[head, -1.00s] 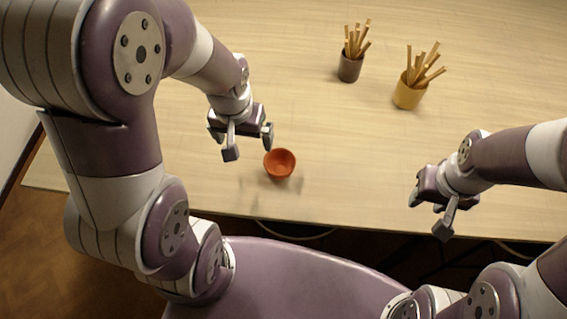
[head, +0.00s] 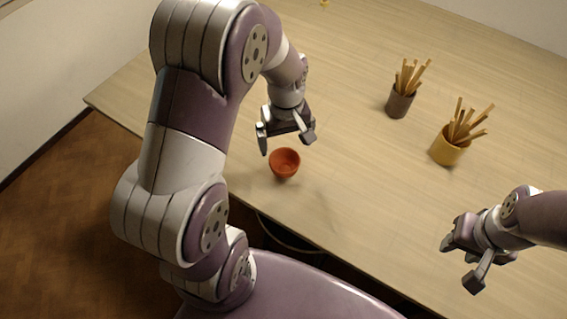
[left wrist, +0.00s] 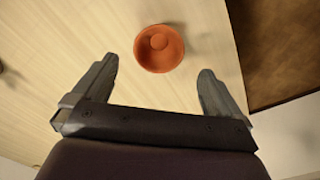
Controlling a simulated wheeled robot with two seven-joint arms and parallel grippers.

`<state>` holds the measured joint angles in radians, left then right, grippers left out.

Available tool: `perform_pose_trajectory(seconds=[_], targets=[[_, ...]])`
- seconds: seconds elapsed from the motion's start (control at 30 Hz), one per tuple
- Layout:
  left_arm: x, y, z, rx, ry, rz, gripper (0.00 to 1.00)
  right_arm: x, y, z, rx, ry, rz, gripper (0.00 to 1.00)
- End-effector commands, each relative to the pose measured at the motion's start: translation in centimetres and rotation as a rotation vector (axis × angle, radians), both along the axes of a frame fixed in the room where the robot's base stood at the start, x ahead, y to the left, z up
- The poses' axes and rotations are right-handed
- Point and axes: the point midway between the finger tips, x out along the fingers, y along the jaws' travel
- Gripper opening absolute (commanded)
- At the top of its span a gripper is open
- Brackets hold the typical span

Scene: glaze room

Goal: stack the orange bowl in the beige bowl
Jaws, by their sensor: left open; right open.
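The orange bowl (head: 285,163) stands upright on the table near its front edge in the head view. It also shows in the left wrist view (left wrist: 159,48), beyond and between the finger ends. My left gripper (head: 287,141) is open and empty, just behind the bowl in the head picture and apart from it. Its two spread fingers show in the left wrist view (left wrist: 158,70). My right gripper (head: 460,263) is open and empty at the right, far from the bowl. I see no beige bowl in either view; my left arm hides part of the table.
A dark cup (head: 399,104) and a yellow cup (head: 446,150), both full of wooden sticks, stand right of the bowl. A small yellow thing (head: 325,3) is at the top edge. The wooden table (head: 345,190) is clear around the bowl.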

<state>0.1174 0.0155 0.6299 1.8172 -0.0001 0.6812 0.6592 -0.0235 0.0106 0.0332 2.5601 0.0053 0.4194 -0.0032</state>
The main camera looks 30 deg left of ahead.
Motion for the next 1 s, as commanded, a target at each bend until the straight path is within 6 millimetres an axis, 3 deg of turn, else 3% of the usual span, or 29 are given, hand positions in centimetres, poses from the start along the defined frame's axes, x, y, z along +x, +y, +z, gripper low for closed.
perform_pose_trajectory(seconds=[0.4,0.67,0.7,0.83,0.9,1.0], targets=[[0.4,1.0,-6.2,-0.001,0.002,-0.002,1.00,0.0,0.0,1.7,0.000,0.000,0.000,0.43],[0.5,1.0,-7.1,0.000,-0.003,-0.002,1.00,0.0,0.0,1.6,0.000,0.000,0.000,0.43],[0.5,1.0,-7.1,0.000,-0.003,-0.002,0.97,0.0,0.0,1.6,0.000,0.000,0.000,0.43],[0.5,1.0,-7.1,0.000,-0.003,-0.002,0.54,0.0,0.0,1.6,0.000,0.000,0.000,0.43],[0.5,1.0,-7.1,0.000,-0.003,-0.002,0.45,0.0,0.0,1.6,0.000,0.000,0.000,0.43],[0.5,1.0,-7.1,0.000,-0.003,-0.002,0.45,0.0,0.0,1.6,0.000,0.000,0.000,0.43]])
